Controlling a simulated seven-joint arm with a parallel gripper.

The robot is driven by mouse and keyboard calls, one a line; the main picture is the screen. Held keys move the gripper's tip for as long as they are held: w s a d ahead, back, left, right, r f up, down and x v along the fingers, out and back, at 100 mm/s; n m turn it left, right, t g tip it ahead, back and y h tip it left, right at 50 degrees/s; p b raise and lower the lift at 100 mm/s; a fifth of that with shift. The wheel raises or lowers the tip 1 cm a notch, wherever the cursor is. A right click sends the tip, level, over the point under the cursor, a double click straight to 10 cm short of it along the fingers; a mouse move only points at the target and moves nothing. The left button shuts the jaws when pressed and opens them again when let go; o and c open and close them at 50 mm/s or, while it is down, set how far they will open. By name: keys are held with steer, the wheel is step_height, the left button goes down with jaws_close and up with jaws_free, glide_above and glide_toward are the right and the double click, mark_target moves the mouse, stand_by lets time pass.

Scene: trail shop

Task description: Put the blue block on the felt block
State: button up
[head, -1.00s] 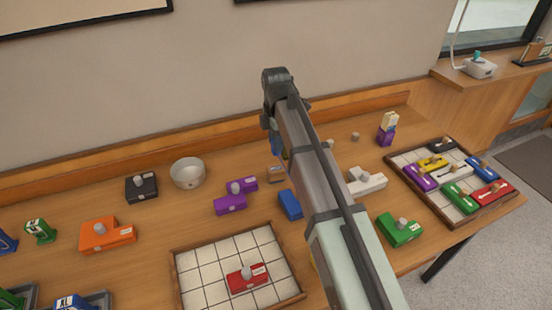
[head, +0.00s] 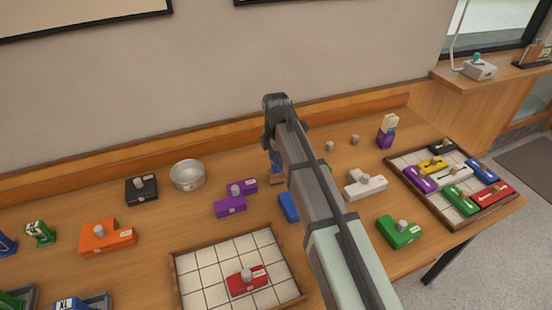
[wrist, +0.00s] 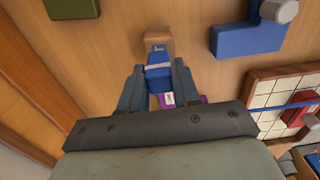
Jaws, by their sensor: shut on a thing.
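The blue block (wrist: 160,78) with a light band is between my gripper's fingers (wrist: 158,86) in the wrist view. My gripper is shut on it. It shows partly in the head view (head: 275,160), left of my arm. A small tan block, which seems to be the felt block (wrist: 158,35), lies on the table just beyond it. In the head view the tan block (head: 277,180) shows right below the blue block. I cannot tell whether the two touch. My fingertips are mostly hidden in the head view.
A purple piece (head: 232,205) stands close by on the left, and another blue piece (head: 289,207) is nearer. A metal bowl (head: 187,174) is behind left. A gridded tray (head: 205,275) is in front, a white piece (head: 365,187) to the right.

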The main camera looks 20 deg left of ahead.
steer(key=o, duration=1)
steer(key=shift+o, duration=0.2)
steer(key=shift+r, duration=0.1)
step_height(320, 180, up, 12)
